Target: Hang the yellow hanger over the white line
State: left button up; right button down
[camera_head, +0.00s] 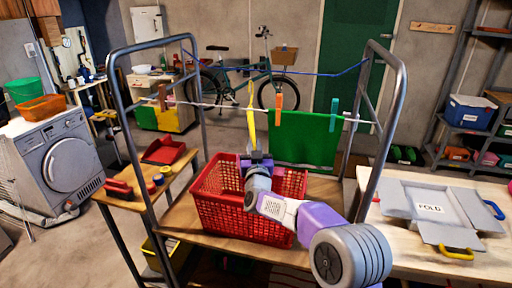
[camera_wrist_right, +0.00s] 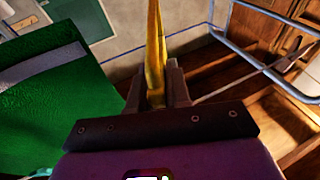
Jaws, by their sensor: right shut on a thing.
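The yellow hanger (camera_head: 251,118) stands upright in my right gripper (camera_head: 257,157), seen nearly edge-on. Its top reaches above the white line (camera_head: 208,105), which spans the metal rack. I cannot tell whether the hanger touches the line or is just in front of it. In the right wrist view the hanger (camera_wrist_right: 155,45) rises from between the two fingers of my right gripper (camera_wrist_right: 155,92), which is shut on it. The hook's shape cannot be made out. My left gripper is not in view.
A green cloth (camera_head: 305,142) hangs just right of the hanger, near an orange peg (camera_head: 279,96) and a teal peg (camera_head: 334,105). A red basket (camera_head: 222,208) stands below my gripper. A blue line (camera_head: 318,74) runs behind. The rack's frame (camera_head: 386,140) stands at right.

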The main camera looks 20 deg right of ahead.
jog(key=s+a+f+b, duration=0.4)
jog(key=s+a+b, duration=0.2)
jog(key=s, duration=0.4)
jog(key=shift+a, duration=0.35)
dwell(0.8)
jog(key=c, duration=1)
grip_release()
jog(key=shift+s, duration=0.1)
